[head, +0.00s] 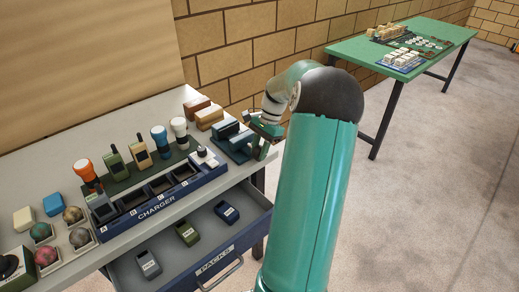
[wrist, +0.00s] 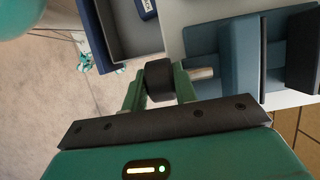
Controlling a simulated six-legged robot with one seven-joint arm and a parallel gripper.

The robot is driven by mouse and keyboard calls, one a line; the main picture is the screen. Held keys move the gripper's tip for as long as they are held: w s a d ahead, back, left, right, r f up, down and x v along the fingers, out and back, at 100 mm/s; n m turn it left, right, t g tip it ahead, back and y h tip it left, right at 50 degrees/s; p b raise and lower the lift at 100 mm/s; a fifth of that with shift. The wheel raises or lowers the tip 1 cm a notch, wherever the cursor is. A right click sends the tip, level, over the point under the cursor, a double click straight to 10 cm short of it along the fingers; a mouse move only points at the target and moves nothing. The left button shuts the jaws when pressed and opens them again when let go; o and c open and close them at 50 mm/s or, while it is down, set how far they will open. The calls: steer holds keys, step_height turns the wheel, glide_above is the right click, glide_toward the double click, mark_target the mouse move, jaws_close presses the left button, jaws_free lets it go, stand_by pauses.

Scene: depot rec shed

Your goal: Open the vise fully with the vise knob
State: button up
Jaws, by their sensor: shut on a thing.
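The vise (head: 233,139) is blue-grey and stands at the right end of the workbench, partly hidden by my arm in the head view. In the wrist view its near jaw (wrist: 236,55) and its far jaw (wrist: 301,52) have dark faces with a gap between them. The black vise knob (wrist: 159,80) sits on a pale metal screw (wrist: 203,73) that runs to the near jaw. My gripper (wrist: 157,88) has its green fingers closed on the knob from either side. In the head view my gripper (head: 265,128) is beside the vise, and the knob is hard to make out.
A blue charger rack (head: 160,199) with handheld devices behind it stands on the workbench (head: 117,128), left of the vise. An open drawer (head: 205,258) holding several packs sticks out below. Brown blocks (head: 209,117) lie behind the vise. A green table (head: 438,35) stands at the back right.

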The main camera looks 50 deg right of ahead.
steer(key=shift+w+a+r+g+h, duration=0.1)
steer(key=shift+a+g+h, duration=0.2)
steer(key=shift+h, duration=0.6)
steer(key=h, duration=0.4)
steer(key=shift+w+a+g+h, duration=0.1)
steer(key=shift+a+g+h, duration=0.2)
steer(key=shift+g, duration=0.1)
steer(key=h, duration=0.3)
steer(key=f+g+h, duration=0.1)
steer(key=shift+w+a+h, duration=0.1)
steer(key=shift+a+h, duration=0.15)
steer(key=shift+h, duration=0.05)
steer(key=shift+f+h, duration=0.1)
steer(key=shift+h, duration=0.8)
steer(key=shift+g, duration=0.3)
steer(key=o, duration=1)
steer(key=shift+f, duration=0.1)
